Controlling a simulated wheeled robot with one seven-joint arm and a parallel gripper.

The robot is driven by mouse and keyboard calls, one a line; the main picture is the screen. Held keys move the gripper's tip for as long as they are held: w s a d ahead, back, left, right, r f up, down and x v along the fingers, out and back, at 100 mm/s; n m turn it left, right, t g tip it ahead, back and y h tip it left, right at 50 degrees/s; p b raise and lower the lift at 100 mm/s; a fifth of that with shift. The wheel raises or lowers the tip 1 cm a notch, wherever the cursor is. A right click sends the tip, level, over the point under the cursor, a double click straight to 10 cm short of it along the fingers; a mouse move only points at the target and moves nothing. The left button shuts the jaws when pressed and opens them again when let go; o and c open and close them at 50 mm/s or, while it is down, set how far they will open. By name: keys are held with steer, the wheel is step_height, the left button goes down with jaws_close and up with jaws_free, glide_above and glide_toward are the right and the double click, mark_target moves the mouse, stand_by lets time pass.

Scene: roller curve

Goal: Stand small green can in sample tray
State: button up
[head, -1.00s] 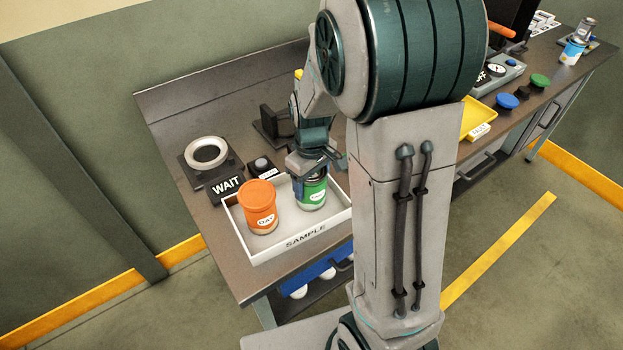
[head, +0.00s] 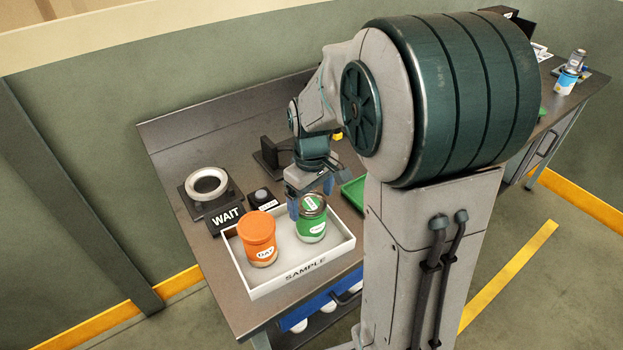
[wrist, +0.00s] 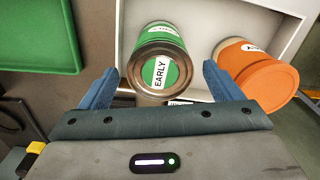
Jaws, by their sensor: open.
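The small green can (head: 312,218) stands upright in the white sample tray (head: 303,273), on its right side. In the wrist view the can (wrist: 157,70) shows its metal-rimmed lid with an EARLY label. My gripper (head: 308,202) is open at the can, its blue fingers (wrist: 162,88) to either side of the lid and apart from it in the wrist view. An orange can (head: 259,240) stands to the left in the same tray; it also shows in the wrist view (wrist: 257,75).
A WAIT sign (head: 226,216), a ring-topped stand (head: 206,184) and a small button box (head: 262,199) lie behind the tray. A green tray (head: 354,193) is close on the right; it also shows in the wrist view (wrist: 38,35).

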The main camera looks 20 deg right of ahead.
step_height(320, 180, up, 6)
steer(key=shift+s+r, duration=0.25)
steer(key=shift+r, duration=0.3)
steer(key=s+m+t, duration=0.3)
steer(key=s+m, duration=0.2)
steer(key=s, duration=0.9)
steer(key=shift+a+r+m, duration=0.15)
steer(key=shift+a+m, duration=0.1)
steer(key=shift+m, duration=0.05)
steer(key=shift+s, duration=0.1)
